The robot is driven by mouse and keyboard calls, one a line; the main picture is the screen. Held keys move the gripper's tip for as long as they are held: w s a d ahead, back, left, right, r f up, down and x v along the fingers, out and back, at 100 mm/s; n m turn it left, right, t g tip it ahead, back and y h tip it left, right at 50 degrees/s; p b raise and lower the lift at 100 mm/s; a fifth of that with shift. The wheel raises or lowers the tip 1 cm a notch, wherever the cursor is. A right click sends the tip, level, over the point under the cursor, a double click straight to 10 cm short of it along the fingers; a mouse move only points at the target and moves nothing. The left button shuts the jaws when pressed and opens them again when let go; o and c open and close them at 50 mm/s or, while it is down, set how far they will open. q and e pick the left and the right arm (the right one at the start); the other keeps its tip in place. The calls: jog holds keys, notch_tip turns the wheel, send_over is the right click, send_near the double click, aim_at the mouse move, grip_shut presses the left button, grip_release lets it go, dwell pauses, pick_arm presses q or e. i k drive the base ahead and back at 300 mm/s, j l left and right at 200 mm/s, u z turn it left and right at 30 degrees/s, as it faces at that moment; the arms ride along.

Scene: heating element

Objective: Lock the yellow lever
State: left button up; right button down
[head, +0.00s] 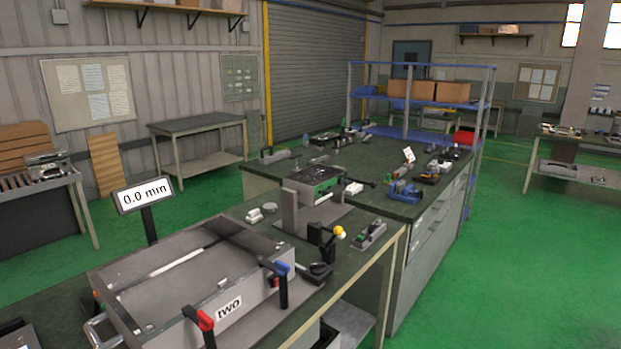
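The yellow lever (340,231) shows as a small yellow knob on a short dark stem, at the right end of the near workbench in the head view. It stands beside a black block (315,234), just behind the large grey box fixture (188,285). At this size I cannot tell whether the lever is locked. Neither of my grippers is in view.
The fixture carries a red-handled lever (205,320), a blue-handled lever (281,267) and a label "two" (229,308). A display (145,194) reads 0.0 mm. A green-and-grey machine (317,186) stands behind. The green floor (500,290) at right is clear.

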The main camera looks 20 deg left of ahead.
aim_at(339, 230)
jog(key=u, duration=1.5)
jog(key=i+l+u, duration=0.2)
jog(key=l, duration=0.8)
jog(key=i+l+u, duration=0.2)
jog(key=l, duration=0.8)
jog(key=i+l+u, duration=0.2)
jog(key=l, duration=0.85)
jog(key=i+l+u, duration=0.2)
jog(key=l, duration=0.9)
jog(key=k, duration=0.1)
